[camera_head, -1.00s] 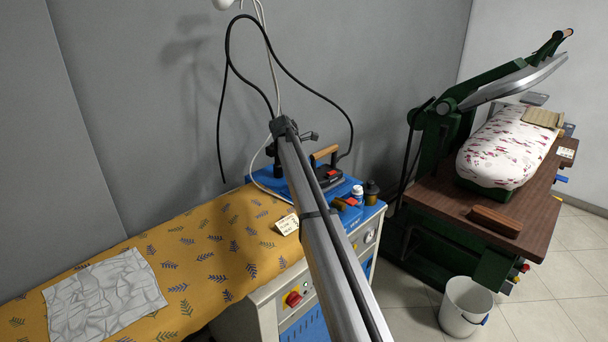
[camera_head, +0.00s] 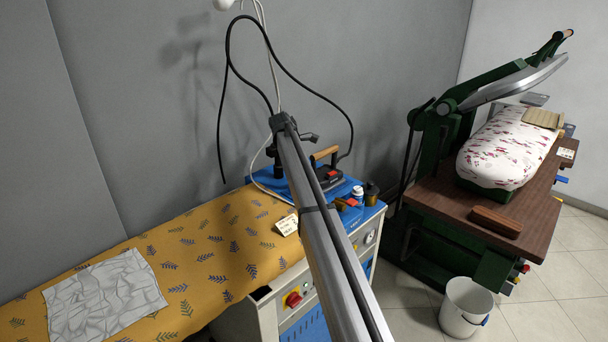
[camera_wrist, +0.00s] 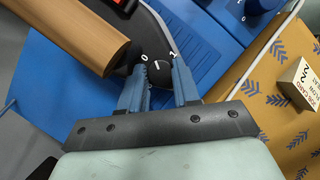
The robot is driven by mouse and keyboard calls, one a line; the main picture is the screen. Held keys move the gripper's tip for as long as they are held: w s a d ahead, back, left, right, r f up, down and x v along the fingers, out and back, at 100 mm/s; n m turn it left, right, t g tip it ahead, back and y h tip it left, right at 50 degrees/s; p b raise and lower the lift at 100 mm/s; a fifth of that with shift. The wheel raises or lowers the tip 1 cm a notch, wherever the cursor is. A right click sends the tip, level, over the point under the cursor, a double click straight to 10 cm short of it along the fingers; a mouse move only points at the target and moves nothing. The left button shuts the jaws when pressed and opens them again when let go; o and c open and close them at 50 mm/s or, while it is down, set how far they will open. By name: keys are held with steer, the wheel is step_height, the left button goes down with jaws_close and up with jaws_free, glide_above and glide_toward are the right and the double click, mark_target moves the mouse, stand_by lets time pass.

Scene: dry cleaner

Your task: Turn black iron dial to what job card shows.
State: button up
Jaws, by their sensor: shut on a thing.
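The iron (camera_head: 328,178) stands on the blue end of the ironing table, with its wooden handle (camera_wrist: 78,38) at the upper left of the wrist view. My gripper (camera_wrist: 162,80) is shut on the dial, one blue-grey finger on each side. In the head view my arm hides the gripper and dial. The job card (camera_head: 287,224) lies on the patterned cover; it also shows in the wrist view (camera_wrist: 302,82), rotated, apparently with a 2.
A blue knob (camera_wrist: 262,5) is near the iron in the wrist view. A black cord loops above. A grey cloth (camera_head: 103,295) lies at the left. A green press (camera_head: 445,135) and white bucket (camera_head: 467,305) are at the right.

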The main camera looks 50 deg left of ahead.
steer(key=o, duration=1.1)
steer(key=shift+c, duration=0.2)
steer(key=v, duration=1.4)
